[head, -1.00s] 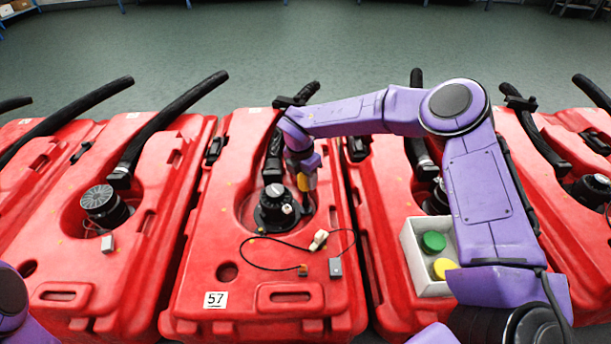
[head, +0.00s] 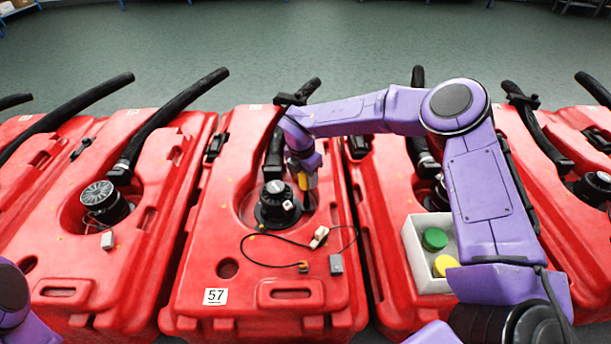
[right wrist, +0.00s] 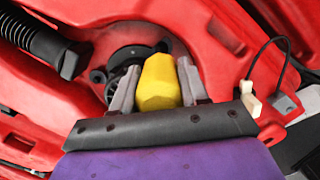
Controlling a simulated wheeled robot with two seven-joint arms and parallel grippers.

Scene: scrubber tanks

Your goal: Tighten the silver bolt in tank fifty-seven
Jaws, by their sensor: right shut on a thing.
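Tank fifty-seven (head: 190,265) is the red tank in the middle of the head view, with a "57" label (head: 216,296) at its front. A black motor unit (head: 275,208) sits in its round recess. A small silver spot (head: 287,205) shows on the unit's right side; I cannot tell if it is the bolt. My right gripper (head: 304,187) is just right of the unit, shut on a yellow tool (head: 303,180). In the right wrist view the yellow tool (right wrist: 159,84) fills the space between the fingers and hides part of the recess. My left gripper is out of view.
A white box (head: 418,262) with a green and a yellow round piece stands at the right. A loose cable with small connectors (head: 319,237) lies on tank fifty-seven's front. Black hoses (head: 180,115) rise from the neighbouring red tanks. Open floor lies behind.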

